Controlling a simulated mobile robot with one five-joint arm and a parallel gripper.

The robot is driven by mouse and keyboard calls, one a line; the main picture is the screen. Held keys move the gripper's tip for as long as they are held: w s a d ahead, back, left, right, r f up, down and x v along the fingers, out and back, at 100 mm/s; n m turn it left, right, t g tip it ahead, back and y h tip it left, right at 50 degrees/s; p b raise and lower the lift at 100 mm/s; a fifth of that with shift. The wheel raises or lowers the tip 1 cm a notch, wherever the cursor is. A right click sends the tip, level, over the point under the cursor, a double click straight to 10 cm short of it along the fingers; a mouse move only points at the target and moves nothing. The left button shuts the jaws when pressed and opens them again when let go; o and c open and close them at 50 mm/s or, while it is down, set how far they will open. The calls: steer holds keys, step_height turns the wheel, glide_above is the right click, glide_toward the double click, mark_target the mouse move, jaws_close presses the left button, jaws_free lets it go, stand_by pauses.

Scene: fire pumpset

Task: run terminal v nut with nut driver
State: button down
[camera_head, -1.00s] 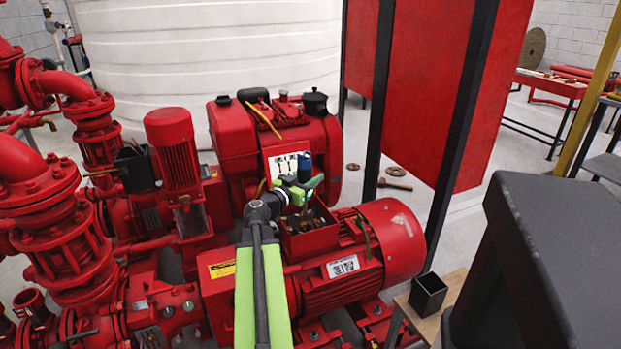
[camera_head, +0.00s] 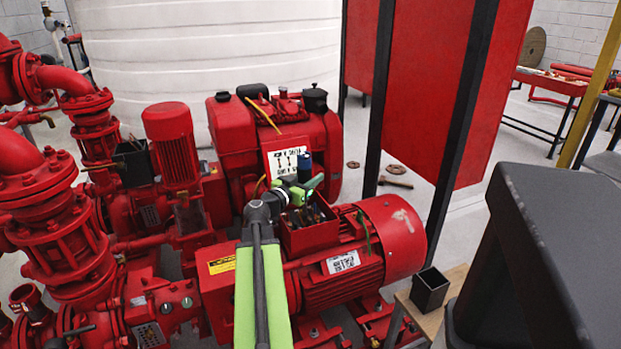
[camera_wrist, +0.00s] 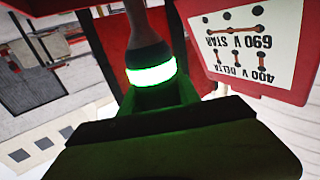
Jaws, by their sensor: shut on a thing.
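My gripper (camera_head: 304,187) is shut on the nut driver, whose blue handle (camera_head: 305,163) stands up above the jaws in the head view. In the wrist view the nut driver (camera_wrist: 147,42) is a dark handle with a brightly lit band (camera_wrist: 151,74), held between my jaws (camera_wrist: 155,97). The open red terminal box (camera_head: 308,237) on the motor lies just below my gripper, with small dark and coppery parts inside. The terminal V nut cannot be made out. Whether the driver's tip touches anything is hidden.
A white terminal diagram plate (camera_head: 287,160) stands behind the box and shows in the wrist view (camera_wrist: 250,45). The red motor (camera_head: 385,240) lies to the right. A black open bin (camera_head: 430,291) sits on a wooden stand. Pumps and pipes crowd the left.

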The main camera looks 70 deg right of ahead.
steer(key=shift+f+b, duration=0.75)
steer(key=shift+f, duration=0.05)
stand_by(2.3)
step_height(320, 180, up, 6)
steer(key=p, duration=0.6)
steer(key=shift+r, duration=0.1)
